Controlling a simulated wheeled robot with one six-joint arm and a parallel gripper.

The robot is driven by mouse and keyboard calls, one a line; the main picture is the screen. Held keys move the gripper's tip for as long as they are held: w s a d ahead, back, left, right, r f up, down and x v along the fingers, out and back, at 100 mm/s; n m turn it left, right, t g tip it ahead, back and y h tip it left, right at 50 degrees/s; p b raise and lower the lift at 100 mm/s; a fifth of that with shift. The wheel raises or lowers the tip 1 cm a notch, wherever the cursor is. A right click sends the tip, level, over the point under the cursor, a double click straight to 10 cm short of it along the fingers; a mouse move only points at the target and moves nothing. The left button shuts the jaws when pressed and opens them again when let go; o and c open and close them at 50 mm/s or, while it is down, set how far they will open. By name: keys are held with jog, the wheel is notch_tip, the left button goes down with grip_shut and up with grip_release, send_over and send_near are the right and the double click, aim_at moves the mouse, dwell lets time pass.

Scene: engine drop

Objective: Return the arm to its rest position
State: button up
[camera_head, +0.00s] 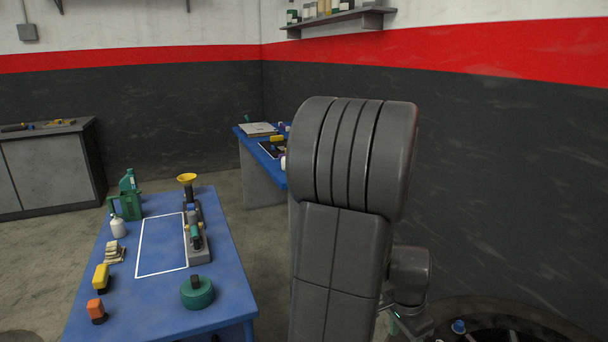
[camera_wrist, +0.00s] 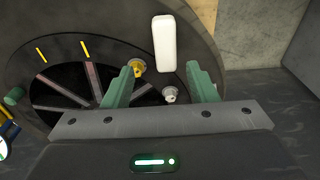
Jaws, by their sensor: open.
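My arm (camera_head: 345,190) is raised and fills the middle of the head view, bent over at its grey upper joint. My gripper (camera_wrist: 160,68) shows in the wrist view with its two green fingers apart and nothing held between them. Beyond the fingers is a large dark round thing (camera_wrist: 25,60) with spoke-like slots and yellow marks. A white rounded block (camera_wrist: 163,43) shows past the gap between the fingertips. In the head view the gripper's fingers are not clearly visible.
A blue table (camera_head: 230,290) at the left bears bottles, a yellow funnel (camera_head: 187,179), a green round container (camera_head: 197,292) and tools. Another blue table (camera_head: 243,141) stands behind my arm. A grey cabinet (camera_head: 45,175) stands far left. A dark wall (camera_head: 500,170) runs along the right.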

jog(key=f, duration=0.3)
jog(key=w+f, duration=0.1)
jog(key=f, duration=0.3)
jog(key=d+f, duration=0.1)
jog(key=f, duration=0.3)
jog(key=shift+w+d+f, duration=0.1)
jog(key=shift+w+f, duration=0.1)
jog(key=shift+r+b, duration=0.1)
jog(key=shift+b, duration=0.2)
jog(key=shift+r, duration=0.1)
